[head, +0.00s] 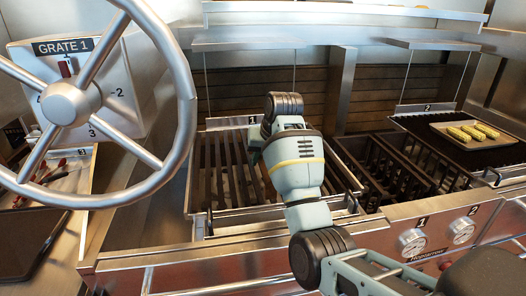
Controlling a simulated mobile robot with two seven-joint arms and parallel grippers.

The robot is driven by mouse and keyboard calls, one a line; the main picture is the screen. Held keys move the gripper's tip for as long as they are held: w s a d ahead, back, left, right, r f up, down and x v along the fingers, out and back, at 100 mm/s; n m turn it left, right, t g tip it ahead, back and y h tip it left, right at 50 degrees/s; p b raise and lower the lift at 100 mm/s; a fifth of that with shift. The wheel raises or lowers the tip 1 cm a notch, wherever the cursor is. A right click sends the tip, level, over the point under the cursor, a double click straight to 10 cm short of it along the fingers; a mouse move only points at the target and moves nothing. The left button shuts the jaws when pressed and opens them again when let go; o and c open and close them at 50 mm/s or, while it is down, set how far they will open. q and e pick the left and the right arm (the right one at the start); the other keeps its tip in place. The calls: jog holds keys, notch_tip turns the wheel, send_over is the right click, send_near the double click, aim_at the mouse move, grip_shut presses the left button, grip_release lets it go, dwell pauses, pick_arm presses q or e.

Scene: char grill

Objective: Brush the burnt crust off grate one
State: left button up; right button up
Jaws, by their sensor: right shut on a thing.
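Grate one (222,172) is the left grill grate, with long dark bars in a steel frame behind the front rail. My right arm reaches in from the lower right over its right part. My right gripper (260,150) is low at the right side of the grate, mostly hidden behind my own wrist. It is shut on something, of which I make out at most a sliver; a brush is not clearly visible. I cannot tell whether it touches the bars. Burnt crust cannot be made out clearly on the dark bars. My left gripper is out of view.
A large steel handwheel (183,100) fills the left foreground, before a "GRATE 1" dial plate (118,75). Dark open racks (385,165) lie right of the grate. A tray (443,127) of corn cobs rests on grate two (425,124). Two knobs (412,241) (461,230) are on the front panel.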

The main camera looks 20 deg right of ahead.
aim_at(262, 154)
jog(key=shift+r, duration=1.5)
jog(key=shift+s, duration=0.1)
